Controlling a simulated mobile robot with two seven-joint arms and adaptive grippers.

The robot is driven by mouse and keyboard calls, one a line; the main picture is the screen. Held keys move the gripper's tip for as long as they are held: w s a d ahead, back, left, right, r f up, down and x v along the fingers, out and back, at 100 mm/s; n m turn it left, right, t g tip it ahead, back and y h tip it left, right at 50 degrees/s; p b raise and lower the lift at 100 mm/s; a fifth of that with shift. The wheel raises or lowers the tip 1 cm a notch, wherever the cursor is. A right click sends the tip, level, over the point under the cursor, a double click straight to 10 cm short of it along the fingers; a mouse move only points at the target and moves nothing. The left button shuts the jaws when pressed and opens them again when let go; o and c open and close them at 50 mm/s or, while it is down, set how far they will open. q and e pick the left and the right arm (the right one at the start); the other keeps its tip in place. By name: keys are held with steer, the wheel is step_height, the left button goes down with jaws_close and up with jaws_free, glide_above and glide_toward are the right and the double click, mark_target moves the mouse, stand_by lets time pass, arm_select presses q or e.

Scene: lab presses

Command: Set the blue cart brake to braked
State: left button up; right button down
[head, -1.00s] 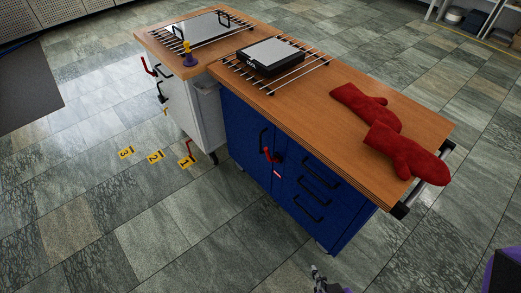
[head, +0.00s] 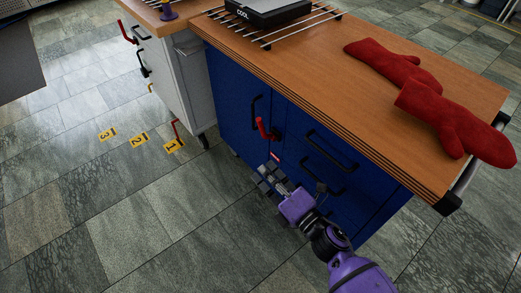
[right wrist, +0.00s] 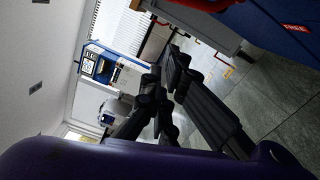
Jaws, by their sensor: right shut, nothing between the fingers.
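The blue cart (head: 235,95) stands in the middle of the head view with a wooden top. Its brake lever, a red handle (head: 264,129), sticks out from the front, angled up. A small red label (head: 275,157) sits below it; in the right wrist view a red label (right wrist: 296,28) on the blue front reads FREE. My right gripper (head: 267,175) is shut and empty, just below and in front of the lever, apart from it. Its fingers (right wrist: 172,70) also show in the right wrist view. My left gripper is not in view.
A white cart (head: 170,75) with its own red lever (head: 127,33) stands at the left. Red oven mitts (head: 440,115) and a black COOL block (head: 268,10) on a rack lie on the wooden top. Numbered yellow floor markers (head: 139,139) lie left; open floor is in front.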

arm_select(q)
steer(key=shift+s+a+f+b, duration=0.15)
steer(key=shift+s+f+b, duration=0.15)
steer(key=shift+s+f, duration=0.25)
arm_select(e)
steer(key=w+a+r, duration=0.1)
steer(key=w+a, duration=0.1)
steer(key=w, duration=0.9)
steer(key=shift+a, duration=0.35)
